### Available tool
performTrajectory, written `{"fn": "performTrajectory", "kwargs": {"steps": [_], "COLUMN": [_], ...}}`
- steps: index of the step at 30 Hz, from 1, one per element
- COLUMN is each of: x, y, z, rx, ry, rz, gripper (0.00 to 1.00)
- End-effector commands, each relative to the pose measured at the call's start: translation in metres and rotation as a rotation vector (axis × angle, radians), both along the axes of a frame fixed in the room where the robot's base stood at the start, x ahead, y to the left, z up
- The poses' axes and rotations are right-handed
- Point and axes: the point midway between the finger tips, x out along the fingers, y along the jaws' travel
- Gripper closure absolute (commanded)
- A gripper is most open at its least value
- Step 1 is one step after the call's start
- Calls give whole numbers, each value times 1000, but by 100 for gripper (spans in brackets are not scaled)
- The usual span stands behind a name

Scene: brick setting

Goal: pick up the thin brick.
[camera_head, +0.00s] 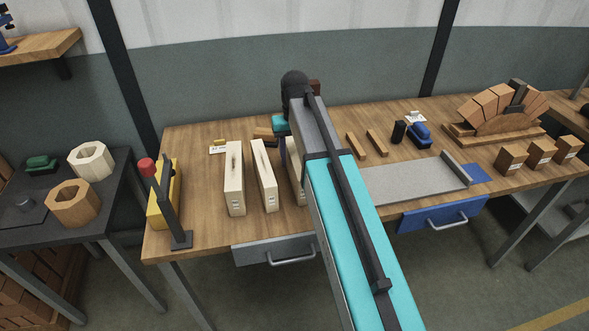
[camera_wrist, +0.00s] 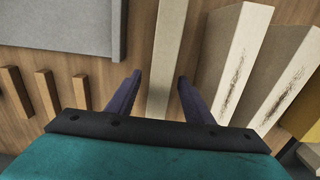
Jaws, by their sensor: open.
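The thin brick (camera_wrist: 166,55) is a plain pale block, narrower than the two pale bricks beside it. In the wrist view it runs up the middle between my fingers. In the head view the thin brick (camera_head: 293,184) stands third in the row, partly hidden by my arm. My gripper (camera_wrist: 159,76) is open, one finger on each side of the brick with a visible gap on both sides. I cannot tell how far down the fingers reach. In the head view my arm hides most of the gripper.
Two wider pale bricks with dark marks, one (camera_head: 234,180) at left and one (camera_head: 263,177) nearer, stand beside it. Thin wooden strips (camera_wrist: 47,92) and a grey slab (camera_wrist: 60,25) lie on the other side. A yellow block (camera_head: 164,195) and a red-topped lever stand further left.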

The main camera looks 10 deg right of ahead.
Motion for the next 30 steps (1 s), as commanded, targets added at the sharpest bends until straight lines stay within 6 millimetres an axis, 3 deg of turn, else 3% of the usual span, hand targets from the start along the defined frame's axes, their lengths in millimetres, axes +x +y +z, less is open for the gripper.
{"fn": "performTrajectory", "kwargs": {"steps": [3,11,30], "x": [0,0,0], "y": [0,0,1], "z": [0,0,0], "rx": [0,0,0], "ry": [0,0,0], "rz": [0,1,1], "gripper": [55,99,100]}}
